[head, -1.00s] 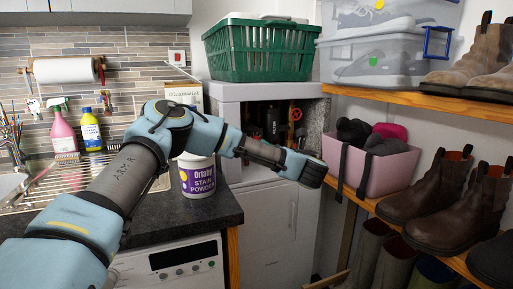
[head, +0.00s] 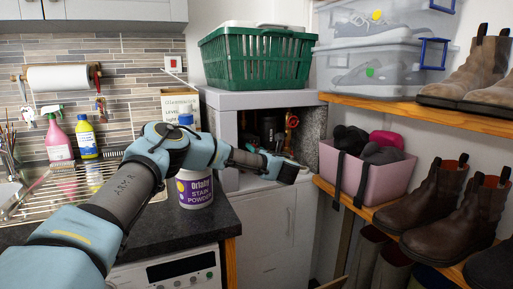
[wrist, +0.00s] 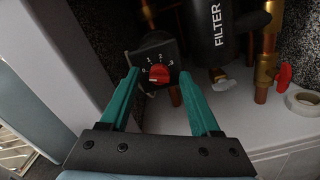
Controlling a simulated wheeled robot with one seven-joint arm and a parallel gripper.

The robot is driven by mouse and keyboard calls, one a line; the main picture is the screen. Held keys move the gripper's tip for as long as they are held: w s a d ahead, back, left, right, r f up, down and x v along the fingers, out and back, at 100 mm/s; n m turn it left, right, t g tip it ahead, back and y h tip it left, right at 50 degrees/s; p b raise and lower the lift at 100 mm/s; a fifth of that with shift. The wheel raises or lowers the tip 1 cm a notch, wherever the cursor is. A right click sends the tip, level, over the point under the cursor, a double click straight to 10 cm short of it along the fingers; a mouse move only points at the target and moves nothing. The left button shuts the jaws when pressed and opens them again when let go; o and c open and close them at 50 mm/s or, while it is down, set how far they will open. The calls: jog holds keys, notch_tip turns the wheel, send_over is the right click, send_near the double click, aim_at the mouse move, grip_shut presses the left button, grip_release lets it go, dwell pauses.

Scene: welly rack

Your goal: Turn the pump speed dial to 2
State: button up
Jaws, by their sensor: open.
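The pump speed dial (wrist: 158,76) is a red knob on a dark square plate with the numbers 0 to 3 around its top. A pale mark shows at the knob's lower left; I cannot tell which number it points to. In the wrist view my gripper (wrist: 158,75) is open, with one teal fingertip left of the knob and one right of it. No contact with the knob shows, and I cannot tell how deep the tips reach. In the head view my gripper is at the cabinet (head: 226,100) opening, its fingers not clearly visible; the dial is hidden there.
A black filter cylinder (wrist: 208,28) stands right of the dial, with brass pipes and a red valve handle (wrist: 284,74) beyond. A white tape roll (wrist: 303,102) lies on the cabinet floor. A green basket (head: 255,60) sits on top; a pink bin (head: 368,172) stands right.

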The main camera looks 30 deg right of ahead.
grip_shut()
dwell(0.6)
